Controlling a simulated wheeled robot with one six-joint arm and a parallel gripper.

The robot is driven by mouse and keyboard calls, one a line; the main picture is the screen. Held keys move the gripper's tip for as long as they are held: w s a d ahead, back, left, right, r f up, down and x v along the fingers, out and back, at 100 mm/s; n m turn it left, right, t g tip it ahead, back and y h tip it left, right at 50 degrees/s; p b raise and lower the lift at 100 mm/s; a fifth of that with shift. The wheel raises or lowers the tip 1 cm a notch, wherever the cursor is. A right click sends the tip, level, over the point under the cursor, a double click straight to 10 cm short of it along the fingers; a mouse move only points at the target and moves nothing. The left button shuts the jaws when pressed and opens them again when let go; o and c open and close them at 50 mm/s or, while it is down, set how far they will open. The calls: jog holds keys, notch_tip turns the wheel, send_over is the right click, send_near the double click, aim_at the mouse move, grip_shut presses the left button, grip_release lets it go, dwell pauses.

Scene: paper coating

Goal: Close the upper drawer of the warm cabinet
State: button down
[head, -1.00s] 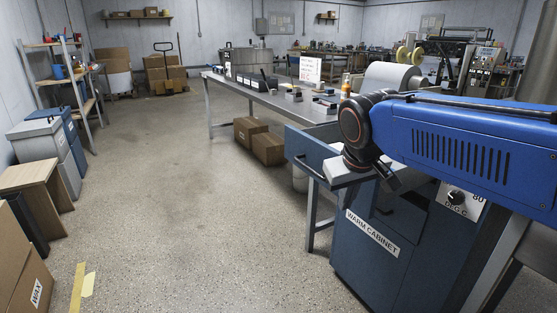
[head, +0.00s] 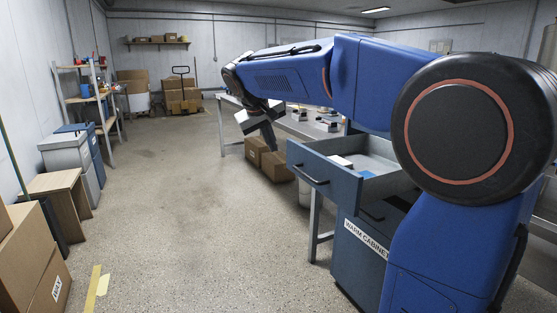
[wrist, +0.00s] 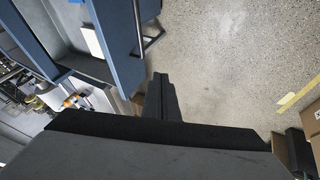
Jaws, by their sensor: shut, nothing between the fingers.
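The warm cabinet (head: 352,270) is a blue unit with a white label, at the lower right in the head view. Its upper drawer (head: 322,180) is pulled out, with a dark bar handle (head: 308,175) on its front and a white item (head: 341,161) inside. In the wrist view the open drawer (wrist: 121,40) is at the upper left, with its handle (wrist: 150,36). My gripper (head: 272,146) is shut and empty, out in front of the drawer front and apart from it. In the wrist view its dark fingers (wrist: 160,97) point towards the floor beside the drawer.
A long metal table (head: 232,102) stands behind the cabinet, with cardboard boxes (head: 276,165) on the floor under it. More boxes (head: 35,250) and a wooden stool (head: 62,190) line the left side. The floor left of the drawer is clear.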

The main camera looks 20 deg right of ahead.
jog(key=w+d+f, duration=0.3)
jog(key=d+f, duration=0.5)
jog(key=f, duration=0.1)
jog(key=shift+w, duration=0.35)
jog(key=shift+d, duration=0.1)
send_over(355, 166)
jog(key=a, duration=0.2)
jog(key=shift+d, duration=0.1)
jog(key=shift+w+d, duration=0.1)
jog(key=shift+d, duration=0.6)
jog(key=shift+d+r, duration=0.1)
jog(key=shift+d, duration=0.15)
jog(key=shift+r, duration=0.1)
